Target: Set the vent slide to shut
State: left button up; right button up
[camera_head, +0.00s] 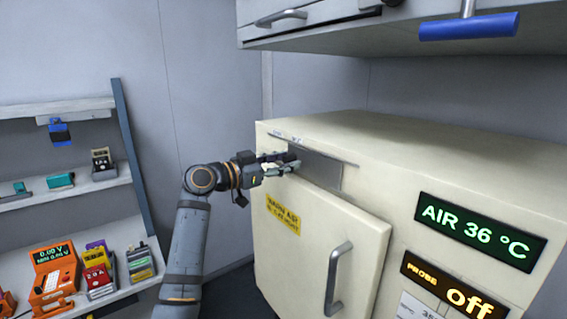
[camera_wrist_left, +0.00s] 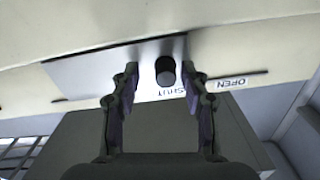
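The vent slide is a flat grey metal plate (camera_head: 318,170) on the upper front of a cream cabinet (camera_head: 420,150); it also shows in the left wrist view (camera_wrist_left: 85,70). Its round black knob (camera_wrist_left: 165,70) stands near the plate's right end in the wrist view, by the SHUT label (camera_wrist_left: 172,91), which a finger partly hides. The OPEN label (camera_wrist_left: 228,83) lies further right there. My left gripper (camera_head: 290,161) is at the slide, its fingers apart on either side of the knob, with gaps showing. My right gripper is out of view.
The cabinet door has a vertical handle (camera_head: 337,280) below the slide. Green AIR 36 °C (camera_head: 478,232) and orange probe "off" (camera_head: 452,287) displays sit at right. An overhead cupboard (camera_head: 345,30) has a blue-handled item (camera_head: 468,26). Shelves (camera_head: 65,195) with instruments stand left.

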pick_arm(q)
jog(key=shift+a, duration=0.2)
jog(key=v, duration=1.1)
jog(key=shift+s+a, duration=0.25)
